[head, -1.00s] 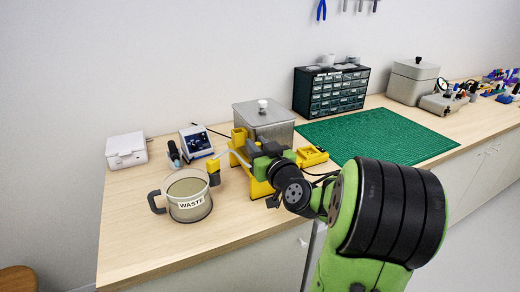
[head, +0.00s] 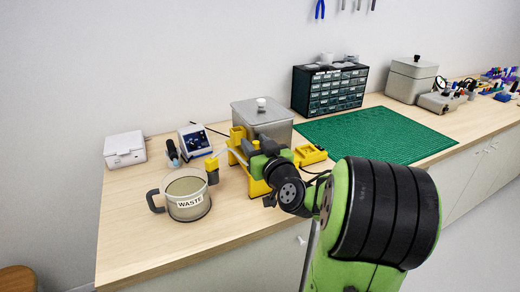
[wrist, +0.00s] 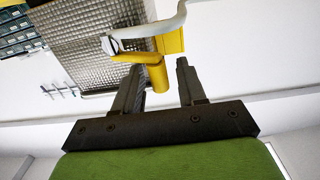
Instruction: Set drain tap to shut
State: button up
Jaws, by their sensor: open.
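In the wrist view, a yellow tap piece (wrist: 157,78) hangs below a yellow block (wrist: 171,40), beside a pale curved pipe (wrist: 150,30). It appears to be the drain tap. My gripper (wrist: 160,66) is open, and its two dark fingers are spread on either side of the piece's lower end. The left finger looks very close to it; I cannot tell whether they touch. In the head view, my wrist hides the fingers and most of the tap, in front of the yellow stand (head: 258,187). The waste jug (head: 187,208) stands left of the stand.
A steel tank (head: 262,120) stands behind the stand. A yellow tray (head: 310,154) and green mat (head: 378,137) lie to the right. A small screen (head: 195,139) and white box (head: 124,150) are at the back left. The bench's front left is clear.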

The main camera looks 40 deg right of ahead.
jog(key=b+v, duration=0.6)
jog(key=v, duration=0.9)
jog(key=shift+s, duration=0.3)
jog(key=shift+o, duration=0.2)
jog(key=shift+a, duration=0.1)
